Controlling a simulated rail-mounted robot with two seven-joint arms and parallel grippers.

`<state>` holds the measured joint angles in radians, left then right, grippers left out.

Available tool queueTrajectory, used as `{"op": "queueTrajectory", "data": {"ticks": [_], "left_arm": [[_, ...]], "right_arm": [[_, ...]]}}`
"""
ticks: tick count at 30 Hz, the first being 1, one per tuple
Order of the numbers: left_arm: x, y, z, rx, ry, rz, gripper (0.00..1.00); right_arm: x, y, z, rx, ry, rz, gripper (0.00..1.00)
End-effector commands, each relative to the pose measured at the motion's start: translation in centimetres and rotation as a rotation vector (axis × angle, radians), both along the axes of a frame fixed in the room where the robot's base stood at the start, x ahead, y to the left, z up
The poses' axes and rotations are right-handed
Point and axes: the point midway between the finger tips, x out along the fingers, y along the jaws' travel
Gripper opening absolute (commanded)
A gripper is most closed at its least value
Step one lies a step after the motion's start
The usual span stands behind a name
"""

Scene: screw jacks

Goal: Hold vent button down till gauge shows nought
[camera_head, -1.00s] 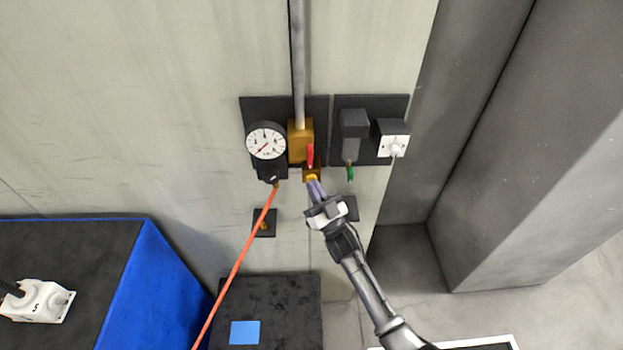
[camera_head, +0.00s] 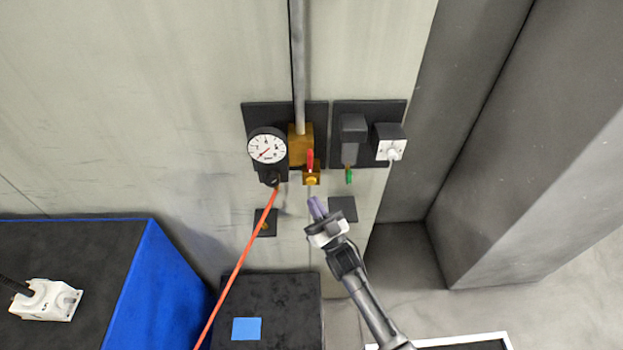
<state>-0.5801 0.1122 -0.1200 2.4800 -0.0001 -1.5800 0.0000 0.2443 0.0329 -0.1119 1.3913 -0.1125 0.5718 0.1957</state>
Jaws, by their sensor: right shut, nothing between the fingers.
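The round white gauge (camera_head: 267,147) is on the wall panel; its red needle appears to point to the lower left, and its figures are too small to read. The yellow button (camera_head: 311,181), which seems to be the vent button, is on a brass block below a red lever (camera_head: 310,160). My right gripper (camera_head: 317,207) is shut and empty, its purple fingertips just below the button with a visible gap, so they are not touching it. My left gripper is out of view.
An orange hose (camera_head: 236,266) runs down from the gauge unit. A dark box and white switch (camera_head: 390,143) are on the panel to the right. A blue-sided bench (camera_head: 150,285) stands at left, with a black box (camera_head: 295,300) below the panel.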

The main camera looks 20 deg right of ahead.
Motion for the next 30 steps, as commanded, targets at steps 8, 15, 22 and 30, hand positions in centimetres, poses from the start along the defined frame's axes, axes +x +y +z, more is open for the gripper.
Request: {"op": "queueTrajectory", "data": {"ticks": [8,15,22,30], "left_arm": [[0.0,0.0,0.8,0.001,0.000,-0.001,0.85],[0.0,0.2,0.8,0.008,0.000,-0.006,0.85],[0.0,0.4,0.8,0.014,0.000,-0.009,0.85],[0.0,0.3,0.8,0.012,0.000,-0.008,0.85]], "right_arm": [[-1.3,0.5,0.0,0.000,0.000,0.000,0.00],[-1.4,0.5,0.0,0.000,0.000,0.000,0.00],[-1.3,0.5,0.0,0.000,0.000,0.000,0.00],[0.1,0.2,-2.2,-0.046,0.153,-0.045,0.00]]}}
